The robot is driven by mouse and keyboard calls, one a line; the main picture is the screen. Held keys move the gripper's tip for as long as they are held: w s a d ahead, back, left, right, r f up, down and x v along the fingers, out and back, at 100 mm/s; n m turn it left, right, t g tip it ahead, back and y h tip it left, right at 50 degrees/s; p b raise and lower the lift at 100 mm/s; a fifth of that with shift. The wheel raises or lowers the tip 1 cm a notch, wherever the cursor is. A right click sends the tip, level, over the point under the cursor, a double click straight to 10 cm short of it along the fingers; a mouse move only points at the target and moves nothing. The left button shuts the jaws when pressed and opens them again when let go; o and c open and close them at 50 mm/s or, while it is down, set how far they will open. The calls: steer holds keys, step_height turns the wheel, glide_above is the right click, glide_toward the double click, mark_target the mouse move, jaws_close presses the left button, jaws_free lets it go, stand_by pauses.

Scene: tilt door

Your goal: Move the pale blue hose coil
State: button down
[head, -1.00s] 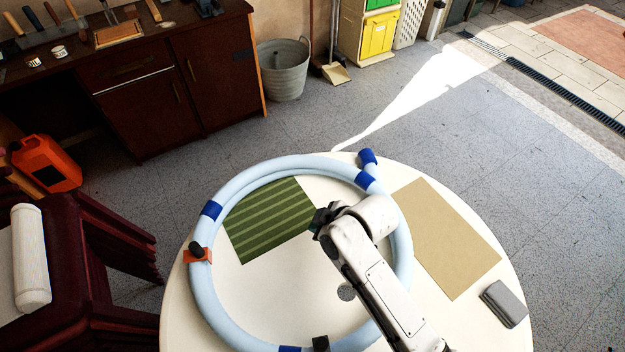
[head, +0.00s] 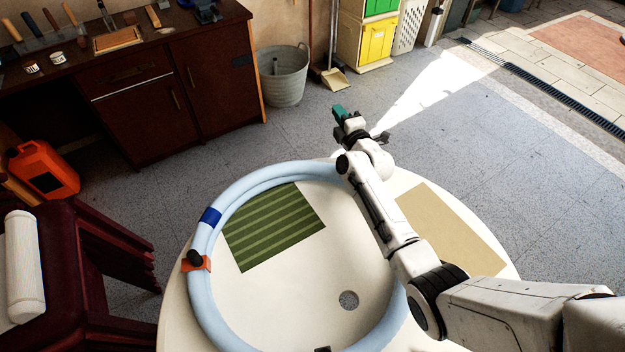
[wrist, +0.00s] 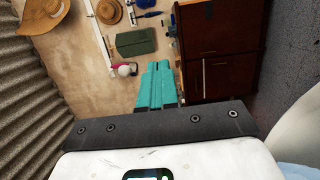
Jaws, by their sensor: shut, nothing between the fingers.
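The pale blue hose coil (head: 208,292) lies as a large ring on the round white table (head: 290,275). It has a dark blue band (head: 210,216) and an orange clip with a black knob (head: 196,261) on its left side. My gripper (head: 340,112) is shut and empty, up beyond the far edge of the table in the head view. My arm crosses over the coil's right side and hides part of it. In the wrist view the teal fingers (wrist: 157,88) are together, and a sliver of pale blue shows at the lower right corner.
A green striped mat (head: 275,227) lies inside the ring and a tan mat (head: 450,228) right of it. A dark cabinet (head: 215,80), grey bucket (head: 284,75) and orange canister (head: 42,168) stand beyond. A dark red chair (head: 85,250) is close on the left.

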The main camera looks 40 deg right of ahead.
steer(key=p, duration=0.9)
glide_above(323, 174)
steer(key=a, duration=0.5)
steer(key=f+b, duration=0.2)
steer(key=f, duration=0.1)
steer(key=f+b, duration=0.5)
steer(key=f, duration=0.2)
steer(key=shift+s+a+b, duration=0.1)
steer(key=shift+s+b, duration=0.2)
steer(key=shift+w+d, duration=0.15)
steer(key=shift+d, duration=0.3)
steer(key=shift+w+d+b, duration=0.15)
steer(key=shift+w+d, duration=0.2)
steer(key=shift+d, duration=0.5)
steer(key=shift+w+d+b, duration=0.15)
steer(key=shift+w+d, duration=0.2)
steer(key=shift+d, duration=0.45)
steer(key=shift+w+d+b, duration=0.15)
steer(key=shift+w+d, duration=0.2)
steer(key=shift+d, duration=0.5)
